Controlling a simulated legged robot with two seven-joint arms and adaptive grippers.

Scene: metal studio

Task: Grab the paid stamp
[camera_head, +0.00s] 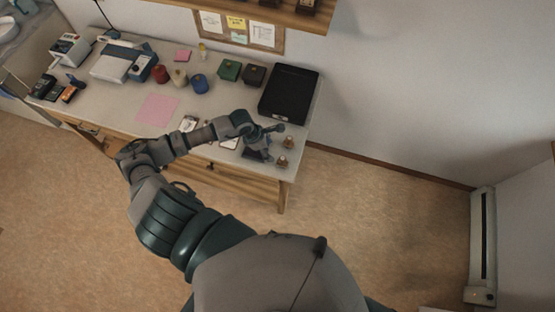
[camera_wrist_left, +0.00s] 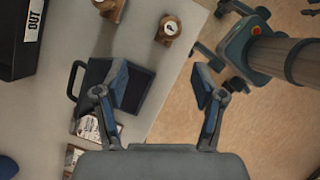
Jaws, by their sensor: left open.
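Two small brown wooden stamps stand at the table's right end. The nearer stamp (camera_head: 282,161) also shows in the left wrist view (camera_wrist_left: 168,28), with a pale round mark on top. The farther stamp (camera_head: 289,142) shows at the top of the left wrist view (camera_wrist_left: 110,10). I cannot read which is the paid stamp. My left gripper (camera_head: 271,142) is over the table just left of the stamps. In the left wrist view its fingers (camera_wrist_left: 160,85) are apart and empty, with both stamps beyond them. My right gripper does not show.
A dark flat case (camera_wrist_left: 136,95) lies beneath the left fingers. A black tray (camera_head: 289,92), marked OUT in the left wrist view, stands behind. Cards (camera_head: 188,123) lie left of the gripper. The table's front edge (camera_head: 240,172) is close, with open floor beyond.

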